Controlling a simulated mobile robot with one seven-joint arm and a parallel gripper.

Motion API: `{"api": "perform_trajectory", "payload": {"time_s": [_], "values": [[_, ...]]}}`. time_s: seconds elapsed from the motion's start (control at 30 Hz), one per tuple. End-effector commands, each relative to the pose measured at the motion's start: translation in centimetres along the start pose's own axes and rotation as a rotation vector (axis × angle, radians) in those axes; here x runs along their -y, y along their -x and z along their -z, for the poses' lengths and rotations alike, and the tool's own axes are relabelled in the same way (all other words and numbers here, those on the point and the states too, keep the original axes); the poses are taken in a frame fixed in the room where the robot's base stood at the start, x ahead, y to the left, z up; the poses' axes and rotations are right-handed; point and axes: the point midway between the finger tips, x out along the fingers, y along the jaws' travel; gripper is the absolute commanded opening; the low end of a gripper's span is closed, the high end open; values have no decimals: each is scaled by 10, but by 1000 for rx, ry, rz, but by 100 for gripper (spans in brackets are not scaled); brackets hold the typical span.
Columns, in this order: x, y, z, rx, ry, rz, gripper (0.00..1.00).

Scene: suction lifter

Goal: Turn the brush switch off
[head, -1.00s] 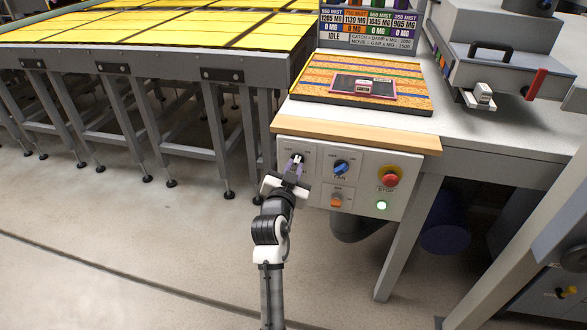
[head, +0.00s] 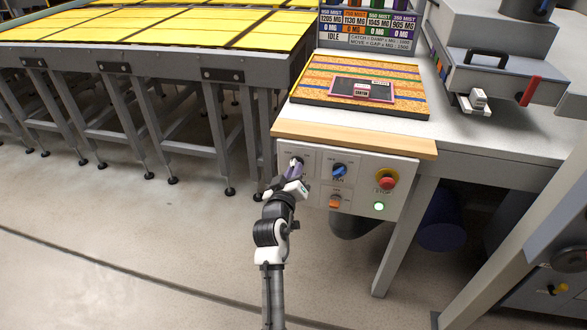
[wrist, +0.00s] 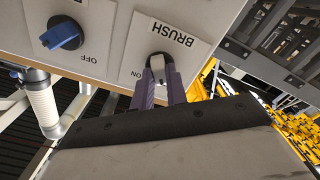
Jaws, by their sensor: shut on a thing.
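The brush switch (wrist: 157,62) is a small pale knob on a grey control panel, below the upside-down word BRUSH in the wrist view. An ON mark is printed at its lower left there. My gripper (wrist: 159,72) has its purple fingers closed on the knob from both sides. In the head view my gripper (head: 295,170) reaches up to the panel's upper left corner, and its hand is tilted. The fingers hide most of the knob, so I cannot tell which mark it points at.
The blue FAN knob (head: 340,170) sits close to the right of my gripper. An orange knob (head: 335,202), a red stop button (head: 388,182) and a lit green button (head: 379,206) share the panel. A wooden ledge (head: 350,138) juts out above. The floor at left is clear.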

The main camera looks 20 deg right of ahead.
Motion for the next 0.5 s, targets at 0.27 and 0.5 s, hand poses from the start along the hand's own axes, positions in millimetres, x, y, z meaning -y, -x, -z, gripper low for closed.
{"api": "perform_trajectory", "payload": {"time_s": [0.27, 0.5], "values": [[0, 0, 0, 3, 135, 2, 0], [0, 0, -1, 2, 184, 1, 0]]}}
